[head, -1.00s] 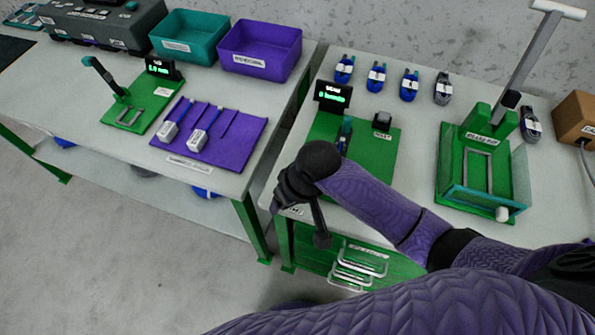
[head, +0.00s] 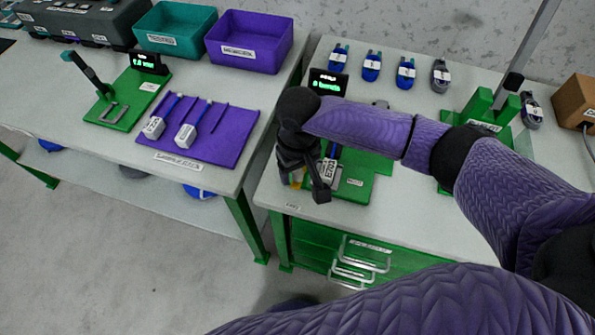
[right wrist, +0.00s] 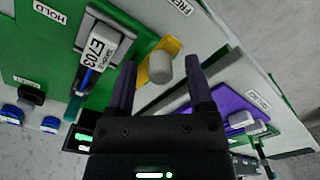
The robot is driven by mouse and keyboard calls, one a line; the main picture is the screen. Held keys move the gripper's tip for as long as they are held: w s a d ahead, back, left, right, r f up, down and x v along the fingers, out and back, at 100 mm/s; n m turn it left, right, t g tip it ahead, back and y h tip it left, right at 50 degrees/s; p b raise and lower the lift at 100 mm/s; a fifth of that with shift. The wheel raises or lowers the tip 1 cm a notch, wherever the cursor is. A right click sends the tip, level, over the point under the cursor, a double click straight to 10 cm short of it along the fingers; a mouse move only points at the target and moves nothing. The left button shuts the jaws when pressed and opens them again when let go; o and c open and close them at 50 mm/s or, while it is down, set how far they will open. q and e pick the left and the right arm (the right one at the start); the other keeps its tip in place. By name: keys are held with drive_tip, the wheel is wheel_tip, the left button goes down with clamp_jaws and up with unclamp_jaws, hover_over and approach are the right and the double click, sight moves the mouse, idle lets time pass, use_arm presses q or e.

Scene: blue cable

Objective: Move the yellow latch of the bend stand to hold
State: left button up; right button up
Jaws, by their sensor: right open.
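The bend stand is a green base (head: 370,165) with a lit display on the right table. Its yellow latch (right wrist: 172,46) has a grey rounded knob (right wrist: 160,69). In the head view only a bit of yellow (head: 297,179) shows beside my gripper. The latch lies near the FREE label (right wrist: 180,6); the HOLD label (right wrist: 48,12) is across the stand, past a white cable block marked E703 (right wrist: 97,48). My right gripper (head: 313,187) points down over the stand's left front. Its open fingers (right wrist: 161,64) lie on either side of the knob; contact cannot be told. My left gripper is out of view.
The E703 block with its blue cable stands close beside the fingers. Several cable coils (head: 371,66) lie along the back. A green fixture (head: 490,115) with a tall lever stands right. A purple mat (head: 215,135) with samples lies on the left table.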

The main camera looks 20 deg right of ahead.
drive_tip(key=shift+f, duration=0.1)
clamp_jaws()
idle(1.4)
